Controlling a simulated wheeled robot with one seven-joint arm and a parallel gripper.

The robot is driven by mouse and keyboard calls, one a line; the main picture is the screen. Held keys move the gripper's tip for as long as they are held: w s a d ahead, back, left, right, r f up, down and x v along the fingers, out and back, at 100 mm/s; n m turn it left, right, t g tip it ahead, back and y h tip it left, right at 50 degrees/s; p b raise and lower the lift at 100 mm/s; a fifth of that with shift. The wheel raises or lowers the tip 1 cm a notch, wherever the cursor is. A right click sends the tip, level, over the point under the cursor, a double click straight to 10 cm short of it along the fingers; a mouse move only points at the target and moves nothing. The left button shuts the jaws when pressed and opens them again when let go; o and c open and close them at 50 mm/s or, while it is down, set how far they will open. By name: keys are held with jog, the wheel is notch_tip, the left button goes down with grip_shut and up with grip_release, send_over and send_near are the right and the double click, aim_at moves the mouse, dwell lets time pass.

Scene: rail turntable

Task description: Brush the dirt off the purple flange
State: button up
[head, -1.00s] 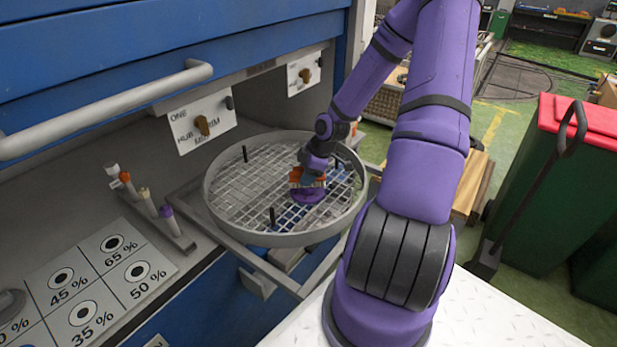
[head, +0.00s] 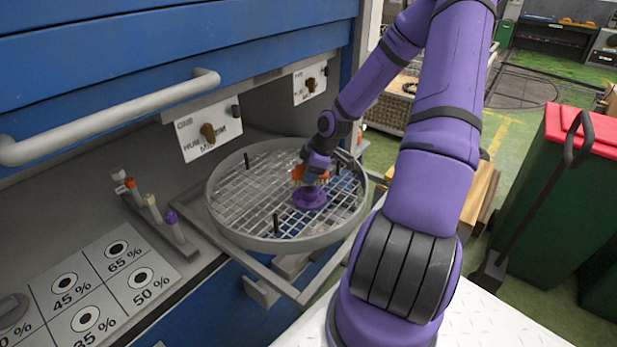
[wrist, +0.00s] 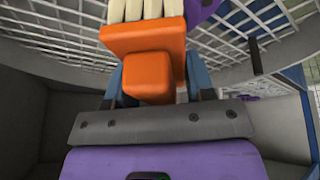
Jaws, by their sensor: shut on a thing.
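The purple flange (head: 310,198) lies on the wire mesh of a round grey turntable basket (head: 225,225). It also shows partly at the top edge of the wrist view (wrist: 204,10). My gripper (head: 317,170) is above the flange, shut on an orange brush (head: 297,174). In the wrist view the orange brush block (wrist: 147,75) sits between the fingers of my gripper (wrist: 155,92), with cream bristles (wrist: 140,10) pointing towards the flange. The bristle tips are cut off, so contact cannot be told. Dirt on the flange cannot be made out.
Black pegs (head: 276,224) stand up from the mesh. A rack (head: 165,235) of colour-capped tubes and percentage-marked plates (head: 100,290) lie left. A blue cabinet with a grey handle (head: 110,118) overhangs the left. A green bin with a red lid (head: 540,180) stands right.

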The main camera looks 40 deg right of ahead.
jog(key=shift+r, duration=2.8)
